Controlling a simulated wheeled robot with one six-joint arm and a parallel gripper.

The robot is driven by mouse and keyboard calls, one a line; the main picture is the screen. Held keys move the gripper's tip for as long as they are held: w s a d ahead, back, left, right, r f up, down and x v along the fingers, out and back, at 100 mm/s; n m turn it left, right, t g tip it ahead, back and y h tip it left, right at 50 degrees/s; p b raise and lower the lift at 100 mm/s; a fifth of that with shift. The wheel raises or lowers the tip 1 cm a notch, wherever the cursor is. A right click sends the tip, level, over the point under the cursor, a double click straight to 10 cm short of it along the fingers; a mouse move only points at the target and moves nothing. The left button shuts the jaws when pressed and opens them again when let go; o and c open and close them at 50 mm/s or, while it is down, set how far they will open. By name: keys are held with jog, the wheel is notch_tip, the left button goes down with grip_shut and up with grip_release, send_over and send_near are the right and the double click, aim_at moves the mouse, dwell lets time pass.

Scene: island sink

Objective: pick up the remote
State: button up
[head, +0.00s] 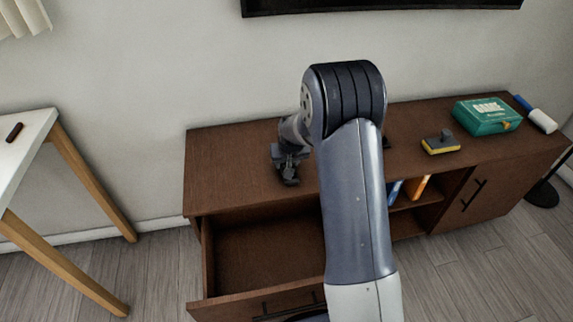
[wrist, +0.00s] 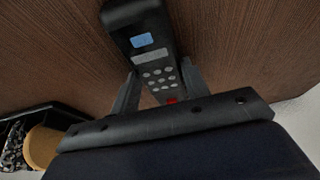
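The remote (wrist: 152,57) is black, with a blue screen, grey buttons and a red button. In the wrist view it lies lengthwise between the two fingers of my gripper (wrist: 158,80), one finger close along each side. The frames do not show clearly whether the fingers press on it. In the head view my gripper (head: 288,167) is low over the left part of the brown cabinet top (head: 235,165). The remote cannot be made out clearly there among the dark gripper parts.
An open, seemingly empty drawer (head: 265,250) juts out below the gripper. A green box (head: 487,115), a yellow-and-grey block (head: 440,144) and a white-and-blue roll (head: 541,120) stand at the right. A white table (head: 22,150) with a small dark item (head: 14,132) is at the left.

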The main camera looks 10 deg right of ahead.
jog(key=c, duration=0.5)
